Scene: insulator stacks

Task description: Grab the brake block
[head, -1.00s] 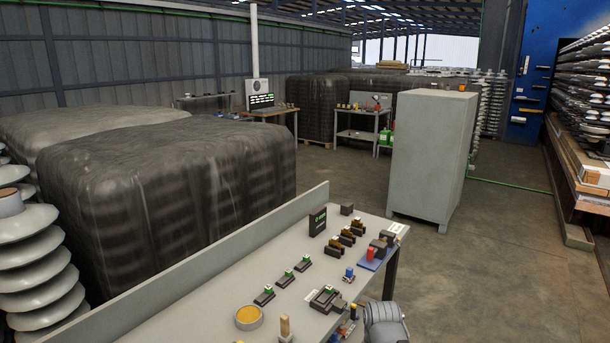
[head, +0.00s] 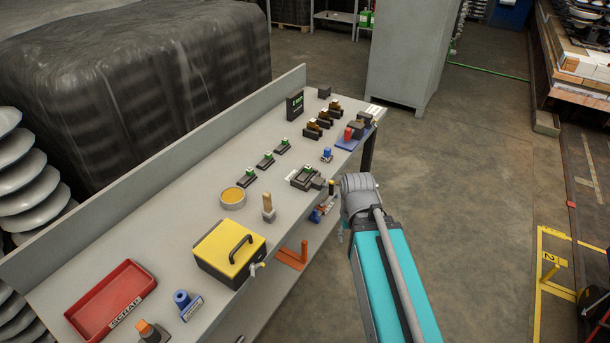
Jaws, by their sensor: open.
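I cannot tell for sure which piece is the brake block. Candidates on the grey workbench (head: 205,215) are a row of dark blocks with green tops (head: 265,161) at its middle and a row of dark blocks with brown tops (head: 323,119) farther back. A larger dark block in a holder (head: 305,178) sits near the right edge. My arm reaches in at the lower right, beside the bench's right edge; my gripper itself does not show.
A yellow-lidded box (head: 230,250), a red scrap tray (head: 110,300), a yellow-filled round dish (head: 232,198) and a wooden-handled tool (head: 268,207) stand on the bench. A raised back panel (head: 150,185) lines its left side. A grey cabinet (head: 412,55) stands behind; open floor lies to the right.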

